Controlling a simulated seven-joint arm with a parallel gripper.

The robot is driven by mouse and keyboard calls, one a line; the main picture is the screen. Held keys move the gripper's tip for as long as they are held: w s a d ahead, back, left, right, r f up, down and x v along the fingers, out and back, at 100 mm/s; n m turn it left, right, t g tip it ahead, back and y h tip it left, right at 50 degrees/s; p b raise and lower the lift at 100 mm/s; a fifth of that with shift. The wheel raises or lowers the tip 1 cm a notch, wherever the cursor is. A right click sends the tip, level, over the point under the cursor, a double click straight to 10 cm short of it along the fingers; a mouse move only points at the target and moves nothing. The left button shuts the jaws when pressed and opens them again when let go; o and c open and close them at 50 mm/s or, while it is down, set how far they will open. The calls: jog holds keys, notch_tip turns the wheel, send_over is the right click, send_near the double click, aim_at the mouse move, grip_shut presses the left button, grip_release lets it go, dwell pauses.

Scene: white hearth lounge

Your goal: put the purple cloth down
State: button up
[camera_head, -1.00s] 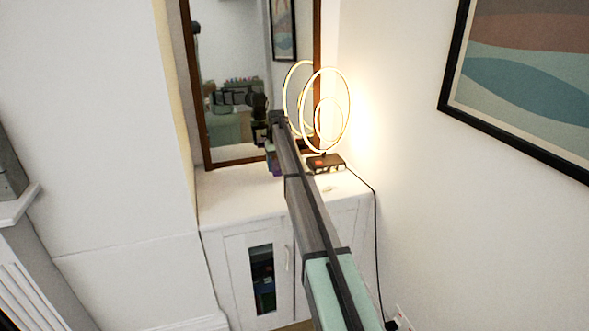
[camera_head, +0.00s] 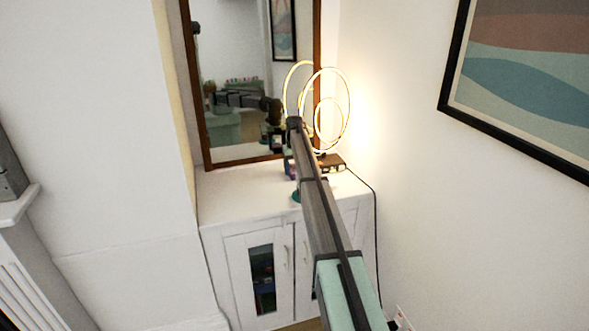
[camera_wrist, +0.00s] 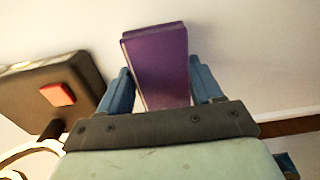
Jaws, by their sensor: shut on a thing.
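The purple cloth (camera_wrist: 157,68) looks like a neat folded block and stands up between the two blue fingers of my gripper (camera_wrist: 160,82) in the wrist view. My gripper is shut on it. In the head view my gripper is small and mostly hidden behind my arm, with a bit of purple (camera_head: 288,165) showing above the white cabinet (camera_head: 236,187), close to the lamp's base. I cannot tell whether the cloth touches the cabinet top.
A lit ring lamp (camera_head: 325,112) with a dark base (camera_head: 331,162) stands right of my gripper; its base, with a red square, shows in the wrist view (camera_wrist: 35,88). A framed mirror (camera_head: 201,95) stands behind. A teal shape (camera_head: 296,196) is partly hidden. The cabinet's left top is clear.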

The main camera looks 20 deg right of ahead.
aim_at(294, 169)
jog(key=o, duration=0.9)
jog(key=shift+f, duration=0.1)
jog(key=shift+o, duration=0.2)
notch_tip(294, 169, up, 12)
dwell(0.5)
